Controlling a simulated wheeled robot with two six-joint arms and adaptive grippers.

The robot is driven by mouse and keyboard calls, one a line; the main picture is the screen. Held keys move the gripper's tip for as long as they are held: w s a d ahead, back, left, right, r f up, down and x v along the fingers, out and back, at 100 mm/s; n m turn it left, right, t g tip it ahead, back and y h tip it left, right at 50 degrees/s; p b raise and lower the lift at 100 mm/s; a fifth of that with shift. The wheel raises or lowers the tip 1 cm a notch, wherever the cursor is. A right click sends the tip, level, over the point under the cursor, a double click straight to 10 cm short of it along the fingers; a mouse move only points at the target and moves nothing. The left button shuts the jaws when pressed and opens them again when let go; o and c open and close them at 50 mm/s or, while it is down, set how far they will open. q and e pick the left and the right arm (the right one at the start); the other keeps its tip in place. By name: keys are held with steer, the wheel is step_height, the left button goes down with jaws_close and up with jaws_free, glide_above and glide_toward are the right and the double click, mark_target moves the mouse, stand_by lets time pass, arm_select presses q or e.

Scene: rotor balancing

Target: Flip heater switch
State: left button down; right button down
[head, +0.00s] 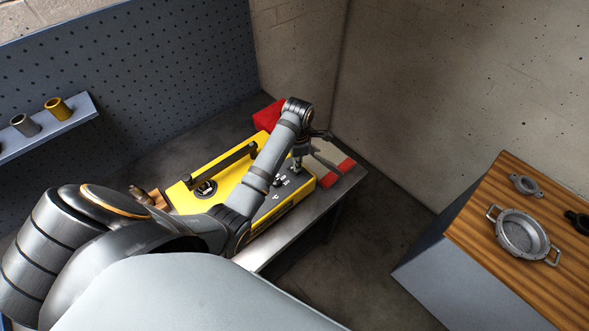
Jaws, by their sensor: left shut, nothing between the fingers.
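A yellow box-shaped unit (188,199), apparently the heater, sits on a grey metal bench. It has a black carry handle (225,163) and a round dark socket or dial (205,188) on top. My left gripper (306,164) is shut and empty over the panel's far right end. I cannot tell whether it touches a switch. My right gripper is out of view.
A red box (268,116) stands behind the unit, and a red and beige item (338,168) lies at its right. A wooden-topped cabinet (492,213) at right holds a round metal pan-like part (521,235). A pegboard shelf (50,128) holds cups. Open floor separates bench and cabinet.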

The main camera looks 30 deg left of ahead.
arm_select(q)
steer(key=shift+f, duration=0.45)
stand_by(0.6)
steer(key=shift+f, duration=0.55)
stand_by(0.3)
step_height(320, 180, up, 3)
steer(key=shift+f+p, duration=0.15)
steer(key=shift+p, duration=1.1)
steer(key=shift+r, duration=2.15)
steer(key=shift+f, duration=0.1)
